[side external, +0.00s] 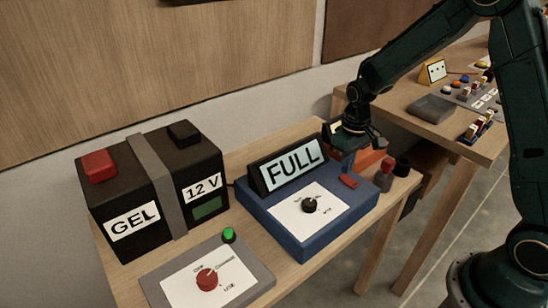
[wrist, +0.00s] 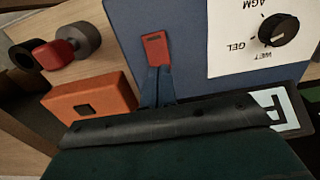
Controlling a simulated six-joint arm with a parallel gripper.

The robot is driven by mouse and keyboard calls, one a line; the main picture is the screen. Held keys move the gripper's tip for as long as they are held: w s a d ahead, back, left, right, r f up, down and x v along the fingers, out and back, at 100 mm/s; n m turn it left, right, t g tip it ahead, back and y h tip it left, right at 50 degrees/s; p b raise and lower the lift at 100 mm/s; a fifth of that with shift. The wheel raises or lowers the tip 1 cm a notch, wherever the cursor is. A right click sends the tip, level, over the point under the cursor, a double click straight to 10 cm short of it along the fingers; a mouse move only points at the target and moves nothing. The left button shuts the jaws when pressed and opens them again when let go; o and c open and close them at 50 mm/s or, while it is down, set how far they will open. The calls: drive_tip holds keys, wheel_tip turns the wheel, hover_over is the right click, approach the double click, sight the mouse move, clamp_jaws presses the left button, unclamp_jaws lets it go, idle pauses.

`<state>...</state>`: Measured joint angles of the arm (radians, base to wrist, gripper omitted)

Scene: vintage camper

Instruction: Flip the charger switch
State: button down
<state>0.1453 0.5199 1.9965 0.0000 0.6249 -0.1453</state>
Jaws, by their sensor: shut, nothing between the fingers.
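The blue charger (side external: 302,240) stands on the wooden table, with a tilted display (side external: 287,165) reading FULL. Its red switch (side external: 348,182) lies on the top at the right; it also shows in the wrist view (wrist: 155,50). The charger's black knob (side external: 310,204) sits on a white label plate, and the wrist view shows AGM, GEL and WET there. My gripper (side external: 348,167) is shut and empty, just behind the switch. In the wrist view the fingertips (wrist: 158,76) are at the switch's near end; I cannot tell whether they touch it.
A black GEL 12 V battery (side external: 150,195) stands to the left. A grey panel with a red knob (side external: 206,279) and a green light (side external: 228,234) lies in front. An orange block (wrist: 92,108) and red and black cylindrical parts (wrist: 54,54) are close beside the charger. Another table (side external: 450,133) stands behind right.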

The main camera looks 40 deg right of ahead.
sight(346, 178)
drive_tip(key=shift+f, duration=0.95)
idle(0.8)
drive_tip(key=shift+r, duration=3.55)
drive_tip(key=s+a+r+t, duration=0.35)
drive_tip(key=s+r, duration=0.55)
drive_tip(key=r, duration=0.4)
drive_tip(key=s+a+r+t, duration=0.1)
drive_tip(key=s, duration=0.6)
drive_tip(key=s+a+r+t, duration=0.1)
drive_tip(key=s+r, duration=0.1)
drive_tip(key=s, duration=0.5)
drive_tip(key=shift+a+r, duration=0.25)
